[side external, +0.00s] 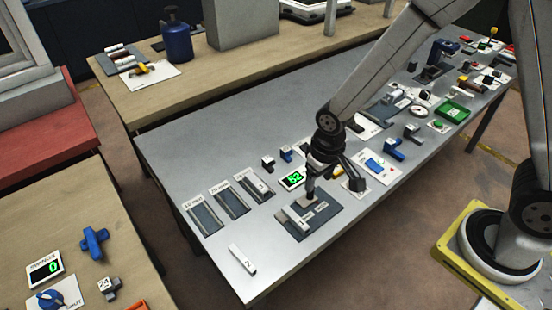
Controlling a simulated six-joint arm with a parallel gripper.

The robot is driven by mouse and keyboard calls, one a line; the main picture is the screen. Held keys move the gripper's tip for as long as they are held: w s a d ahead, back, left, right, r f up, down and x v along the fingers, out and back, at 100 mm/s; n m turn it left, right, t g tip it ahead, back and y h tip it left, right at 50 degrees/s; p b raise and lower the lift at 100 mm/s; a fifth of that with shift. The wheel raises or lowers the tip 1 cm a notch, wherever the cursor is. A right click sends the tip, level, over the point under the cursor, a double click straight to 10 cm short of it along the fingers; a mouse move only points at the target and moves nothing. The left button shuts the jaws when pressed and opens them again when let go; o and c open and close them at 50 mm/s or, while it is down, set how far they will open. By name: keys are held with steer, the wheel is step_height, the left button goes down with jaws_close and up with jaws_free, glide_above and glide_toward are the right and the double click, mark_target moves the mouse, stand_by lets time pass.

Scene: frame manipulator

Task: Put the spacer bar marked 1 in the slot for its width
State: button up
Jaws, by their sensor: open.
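A pale bar (296,221) lies on a dark grey plate (328,213) near the front of the grey table; its marking is too small to read. My gripper (311,197) is open, low over the far part of this plate, with the bar just to its lower left. Whether its fingers touch anything is unclear. Three labelled slot blocks stand left of the plate: a left one (203,216), a middle one (230,203) and a right one (254,184). The left and middle slots look empty and dark; the right one appears to hold a pale bar.
Another pale bar (243,260), apparently marked 2, lies near the front edge. A green-lit display (292,179) stands behind the plate, beside small black and blue blocks.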

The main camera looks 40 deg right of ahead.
glide_above(297, 219)
steer(key=shift+g, duration=0.4)
steer(key=f, duration=0.4)
steer(key=shift+s+d+f, duration=0.1)
steer(key=shift+s+f, duration=0.1)
steer(key=shift+f, duration=0.1)
steer(key=shift+f, duration=0.15)
steer(key=shift+f, duration=1.15)
steer(key=shift+f, duration=0.1)
steer(key=shift+w+f, duration=0.15)
steer(key=shift+f, duration=2.35)
jaws_close()
